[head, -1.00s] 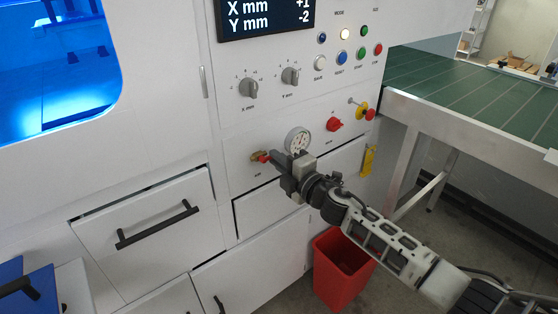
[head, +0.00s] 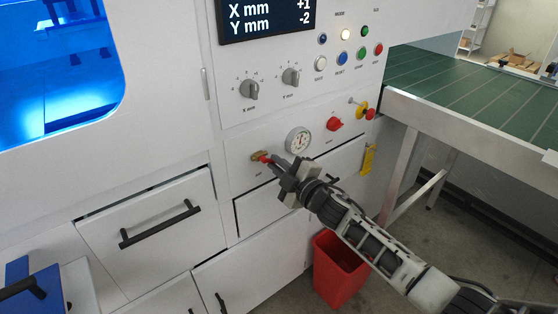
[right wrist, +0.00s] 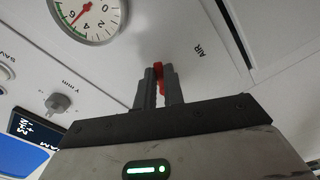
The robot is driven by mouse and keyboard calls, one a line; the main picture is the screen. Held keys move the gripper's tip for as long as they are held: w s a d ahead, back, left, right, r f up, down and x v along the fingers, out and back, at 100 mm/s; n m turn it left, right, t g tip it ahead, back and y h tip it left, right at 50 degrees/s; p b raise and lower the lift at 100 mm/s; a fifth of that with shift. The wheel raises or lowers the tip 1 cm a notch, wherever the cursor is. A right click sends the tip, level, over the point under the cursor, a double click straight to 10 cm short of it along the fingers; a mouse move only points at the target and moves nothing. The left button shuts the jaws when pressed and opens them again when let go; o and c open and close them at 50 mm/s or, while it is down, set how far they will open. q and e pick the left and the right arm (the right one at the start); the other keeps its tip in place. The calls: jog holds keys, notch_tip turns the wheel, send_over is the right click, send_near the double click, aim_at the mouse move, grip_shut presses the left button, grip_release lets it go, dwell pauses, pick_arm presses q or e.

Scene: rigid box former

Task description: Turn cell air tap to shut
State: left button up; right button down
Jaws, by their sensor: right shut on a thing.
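The cell air tap has a brass body (head: 257,155) on the white panel, left of the round pressure gauge (head: 298,141). Its red lever (head: 264,158) sticks out toward my right gripper (head: 272,161). In the right wrist view the red lever (right wrist: 158,68) lies between the two grey fingers of my right gripper (right wrist: 159,82), which is shut on it. The fingers hide most of the lever. The word AIR is printed on the panel beside it. The gauge (right wrist: 88,16) also shows there, with a red needle. My left gripper is not in view.
A red knob (head: 333,124) and a red-and-yellow button (head: 362,109) sit right of the gauge. Knobs and coloured buttons are above. Drawers with black handles (head: 160,224) are below. A red bin (head: 338,272) stands under my right arm. A green conveyor table (head: 470,95) is at right.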

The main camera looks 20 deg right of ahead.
jog(key=shift+f+m, duration=0.1)
jog(key=shift+m, duration=0.4)
jog(key=m+p, duration=0.1)
jog(key=m, duration=0.2)
jog(key=a+f+m, duration=0.1)
jog(key=m, duration=0.2)
jog(key=m+p, duration=0.1)
jog(key=m, duration=0.1)
jog(key=shift+s+a+f+m+p, duration=0.15)
jog(key=shift+s+a+m+p, duration=0.2)
jog(key=shift+m, duration=0.05)
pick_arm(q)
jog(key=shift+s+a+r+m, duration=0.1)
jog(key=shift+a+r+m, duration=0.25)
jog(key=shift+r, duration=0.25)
pick_arm(e)
jog(key=shift+s+a+f+m, duration=0.1)
jog(key=shift+a+m, duration=0.15)
jog(key=shift+m, duration=0.95)
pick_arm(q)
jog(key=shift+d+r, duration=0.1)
pick_arm(e)
jog(key=c, duration=1.5)
grip_release()
